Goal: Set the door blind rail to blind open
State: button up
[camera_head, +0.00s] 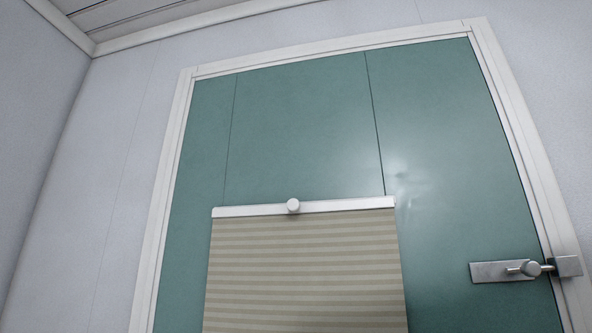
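The door blind rail (345,206) is a white bar across the top of the blind, tilted slightly in the picture, with a round white knob (293,205) left of its middle. The pleated beige blind (305,270) hangs below the rail against the green door (300,130). The rail sits partway down the door, with bare green panel above it. The blind's lower end is cut off by the bottom of the picture. My gripper is not in view.
A metal latch (500,271) with a round knob (531,269) sits at the door's right edge, its bolt reaching a keeper (567,266) on the white frame (515,120). Pale walls (110,150) flank the door. No obstacle shows before the rail.

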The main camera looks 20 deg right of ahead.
aim_at(294, 206)
jog(key=u, duration=3.05)
jog(key=i, duration=0.6)
jog(key=z, duration=2.4)
